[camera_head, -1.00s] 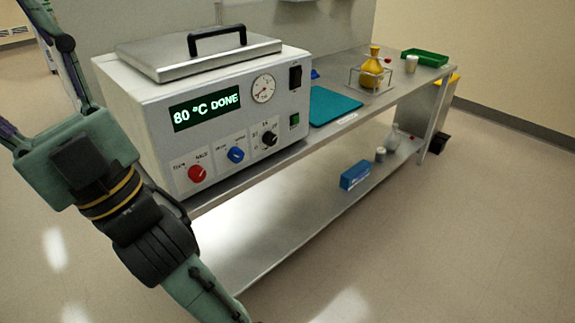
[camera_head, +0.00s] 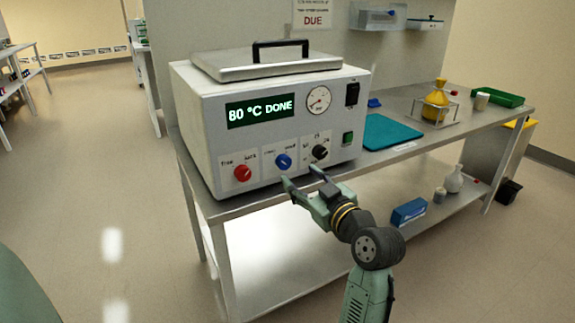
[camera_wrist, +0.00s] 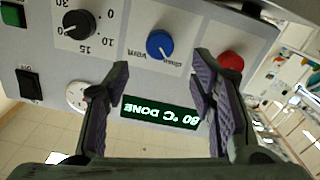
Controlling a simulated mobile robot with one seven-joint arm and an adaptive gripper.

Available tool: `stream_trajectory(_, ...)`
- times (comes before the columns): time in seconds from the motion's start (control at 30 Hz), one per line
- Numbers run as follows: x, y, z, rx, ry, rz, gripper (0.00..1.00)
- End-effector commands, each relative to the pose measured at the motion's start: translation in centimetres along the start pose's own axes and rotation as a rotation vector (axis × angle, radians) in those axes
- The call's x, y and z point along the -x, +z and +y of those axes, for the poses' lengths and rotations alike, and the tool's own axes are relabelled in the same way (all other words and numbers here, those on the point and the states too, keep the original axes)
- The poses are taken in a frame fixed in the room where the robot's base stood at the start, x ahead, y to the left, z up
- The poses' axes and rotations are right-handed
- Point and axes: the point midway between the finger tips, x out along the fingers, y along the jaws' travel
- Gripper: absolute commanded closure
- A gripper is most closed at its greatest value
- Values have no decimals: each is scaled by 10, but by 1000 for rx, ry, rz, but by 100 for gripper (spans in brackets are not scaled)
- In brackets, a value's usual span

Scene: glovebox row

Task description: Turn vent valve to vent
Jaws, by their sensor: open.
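A grey oven box (camera_head: 207,160) shows "80 °C DONE" on its display (camera_head: 259,110). Low on its front are a red knob (camera_head: 242,173), a blue knob (camera_head: 283,161) and a black knob (camera_head: 319,152). The blue knob (camera_wrist: 160,45) has small labels beside it, one perhaps reading "vent"; its setting is too small to tell. My gripper (camera_head: 301,177) is open and empty, just in front of and below the blue and black knobs. In the wrist view, the picture is upside down and the blue knob lies between and beyond my fingertips (camera_wrist: 162,64), apart from them.
The oven stands on a metal bench with a lower shelf. To its right are a teal mat (camera_head: 389,132), a yellow flask (camera_head: 436,100) in a wire stand and a green tray (camera_head: 497,96). A blue box (camera_head: 408,211) is on the shelf. The floor in front is clear.

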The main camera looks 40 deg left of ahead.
Motion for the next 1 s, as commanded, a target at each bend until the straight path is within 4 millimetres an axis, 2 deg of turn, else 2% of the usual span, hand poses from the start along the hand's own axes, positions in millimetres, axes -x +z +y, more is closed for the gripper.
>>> stream_trajectory(0.2, -44, -3, 0, -2, -3, 1, 49)
stream_trajectory(0.4, -70, -2, 0, 0, 0, 1, 49)
stream_trajectory(0.57, -78, -1, 0, 0, 1, 1, 49)
stream_trajectory(0.8, -78, -1, 0, 0, 1, 1, 49)
stream_trajectory(1.0, -78, -1, 0, 0, 2, 1, 62)
